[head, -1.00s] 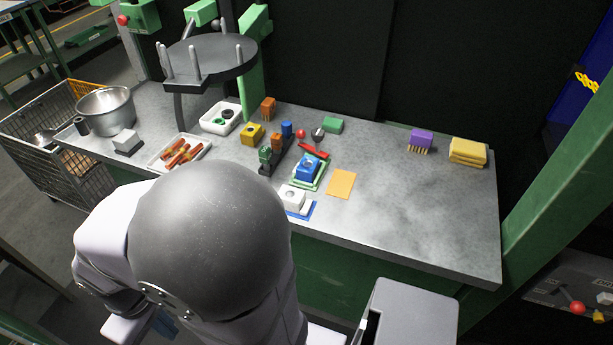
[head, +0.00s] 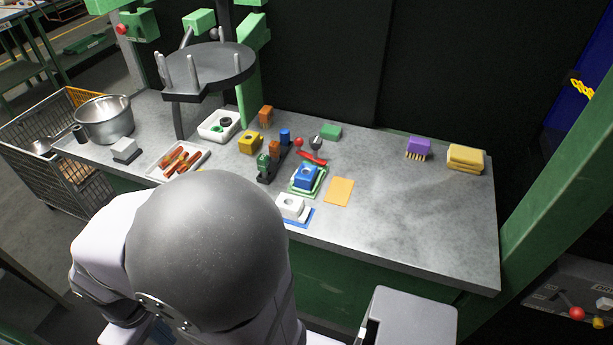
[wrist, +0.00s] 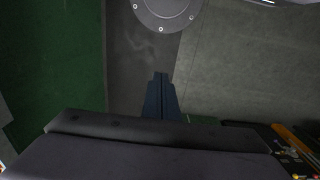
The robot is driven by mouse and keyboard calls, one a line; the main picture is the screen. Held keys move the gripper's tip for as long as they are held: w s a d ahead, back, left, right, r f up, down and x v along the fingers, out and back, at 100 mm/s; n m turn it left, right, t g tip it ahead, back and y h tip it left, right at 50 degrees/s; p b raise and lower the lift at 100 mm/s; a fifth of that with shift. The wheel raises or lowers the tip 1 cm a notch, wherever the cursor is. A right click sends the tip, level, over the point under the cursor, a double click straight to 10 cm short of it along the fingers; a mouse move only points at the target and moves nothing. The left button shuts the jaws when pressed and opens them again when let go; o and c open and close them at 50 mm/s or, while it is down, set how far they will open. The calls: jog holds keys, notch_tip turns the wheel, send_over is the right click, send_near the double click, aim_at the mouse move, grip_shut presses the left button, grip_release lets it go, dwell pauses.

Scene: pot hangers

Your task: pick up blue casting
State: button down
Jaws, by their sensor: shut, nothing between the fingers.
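The blue casting (head: 305,177) is a small blue block with a round hole in its top. It sits on a green and white base (head: 318,187) near the middle of the bench in the head view. In the wrist view my gripper (wrist: 160,78) is shut and empty, its dark fingers together, pointing over the floor. In the head view my grey arm joint hides most of the arm in front of the bench. My gripper is well apart from the blue casting, which does not show in the wrist view.
A white casting (head: 291,206) and an orange sheet (head: 339,191) lie close to the blue casting. A dark rack (head: 266,176) with several coloured pieces stands to its left, beside a yellow casting (head: 249,142).

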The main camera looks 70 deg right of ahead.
dwell(0.4)
jog(key=c, duration=1.1)
grip_release()
